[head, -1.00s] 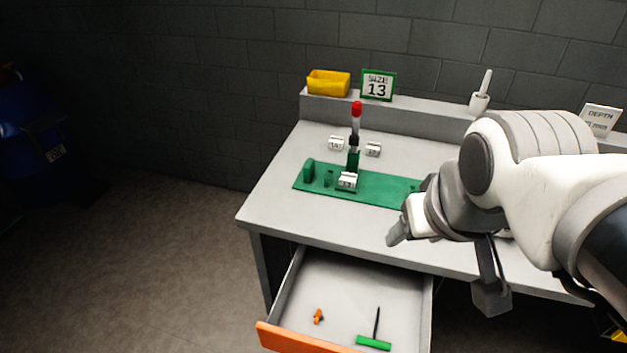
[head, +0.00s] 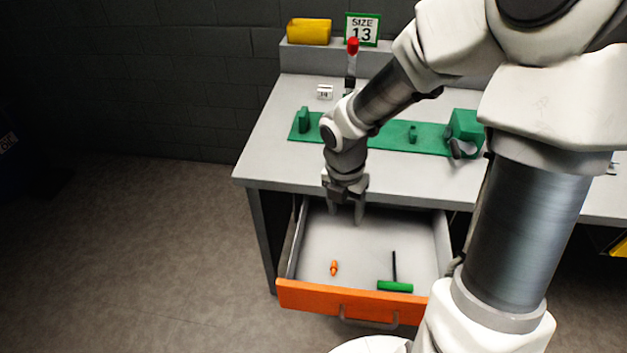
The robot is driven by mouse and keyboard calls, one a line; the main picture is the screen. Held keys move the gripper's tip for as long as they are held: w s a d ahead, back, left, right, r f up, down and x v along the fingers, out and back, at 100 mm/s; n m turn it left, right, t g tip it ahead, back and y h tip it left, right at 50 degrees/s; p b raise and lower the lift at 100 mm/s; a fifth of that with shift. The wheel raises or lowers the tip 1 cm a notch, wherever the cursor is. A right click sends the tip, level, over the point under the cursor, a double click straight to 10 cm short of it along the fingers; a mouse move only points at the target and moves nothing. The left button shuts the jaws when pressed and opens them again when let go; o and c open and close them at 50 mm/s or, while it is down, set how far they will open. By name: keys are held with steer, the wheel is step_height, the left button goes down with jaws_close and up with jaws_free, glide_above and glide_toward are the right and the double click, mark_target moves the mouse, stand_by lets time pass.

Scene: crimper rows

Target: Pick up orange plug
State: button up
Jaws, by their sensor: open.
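The orange plug (head: 334,268) is small and lies on the floor of the open drawer (head: 312,241), left of the middle and close to the orange front. My gripper (head: 346,217) points down over the back part of the drawer. Its two fingers are apart with nothing between them. It is above and behind the plug, not touching it. The plug is in full view.
A green T-handled tool (head: 395,286) lies in the drawer to the right of the plug. The drawer's orange front (head: 352,302) and side walls bound the space. The grey table (head: 262,160) with a green mat (head: 398,139) stands behind.

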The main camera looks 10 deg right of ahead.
step_height(320, 180, down, 4)
steer(key=f+n+y+b, duration=0.1)
steer(key=n, duration=0.3)
steer(key=b, duration=0.7)
glide_above(334, 265)
steer(key=shift+n+g, duration=0.3)
steer(key=f, duration=1.1)
steer(key=shift+s+d+f, duration=0.15)
steer(key=shift+s+f, duration=0.05)
steer(key=shift+s, duration=0.05)
steer(key=shift+w+f+b, duration=0.2)
steer(key=shift+f+b, duration=1.55)
steer(key=shift+f, duration=0.9)
jaws_close()
